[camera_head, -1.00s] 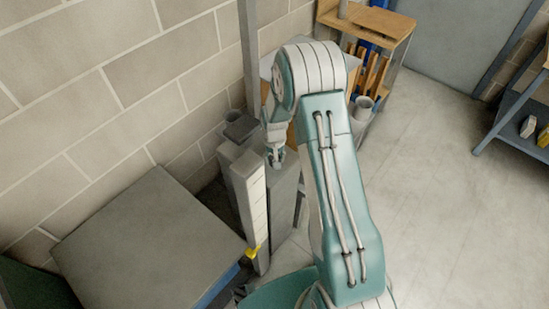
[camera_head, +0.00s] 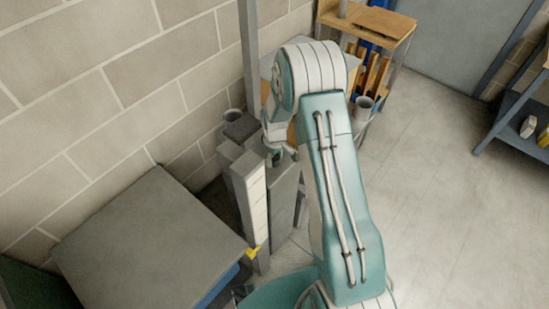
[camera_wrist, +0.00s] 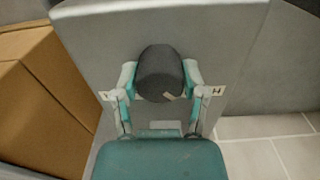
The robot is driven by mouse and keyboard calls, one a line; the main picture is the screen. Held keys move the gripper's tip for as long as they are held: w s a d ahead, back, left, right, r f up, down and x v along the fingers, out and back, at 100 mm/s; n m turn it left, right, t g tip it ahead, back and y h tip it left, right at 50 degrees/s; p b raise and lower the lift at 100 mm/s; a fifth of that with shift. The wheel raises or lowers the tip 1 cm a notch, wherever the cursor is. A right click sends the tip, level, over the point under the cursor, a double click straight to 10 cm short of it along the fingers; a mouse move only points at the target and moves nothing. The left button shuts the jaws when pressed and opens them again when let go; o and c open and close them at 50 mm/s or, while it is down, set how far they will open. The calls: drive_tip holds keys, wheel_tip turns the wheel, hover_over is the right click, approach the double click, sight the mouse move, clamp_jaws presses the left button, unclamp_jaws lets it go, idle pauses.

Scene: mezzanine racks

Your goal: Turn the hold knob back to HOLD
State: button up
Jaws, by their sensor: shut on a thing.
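The hold knob (camera_wrist: 160,73) is a dark grey round knob on the face of a light grey panel (camera_wrist: 225,45) in the wrist view. A small pale mark shows at its lower right edge. My gripper (camera_wrist: 159,82) is shut on the knob, one finger on each side. Small white labels stand left and right of the knob; the right one (camera_wrist: 214,92) seems to read "H", the left one is only partly legible. In the head view my gripper (camera_head: 281,157) is at the grey cabinet (camera_head: 284,195), and the knob is hidden there.
A cardboard box (camera_wrist: 40,100) stands left of the panel in the wrist view. In the head view a large grey-topped block (camera_head: 150,245) fills the lower left, and a wooden-topped stand (camera_head: 372,22) is at the back. The floor (camera_head: 450,190) at the right is clear.

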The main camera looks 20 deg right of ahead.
idle(0.3)
drive_tip(key=o, duration=1.1)
drive_tip(key=shift+f, duration=0.1)
drive_tip(key=shift+o, duration=0.2)
wheel_tip(320, 180, up, 12)
drive_tip(key=shift+w, duration=0.1)
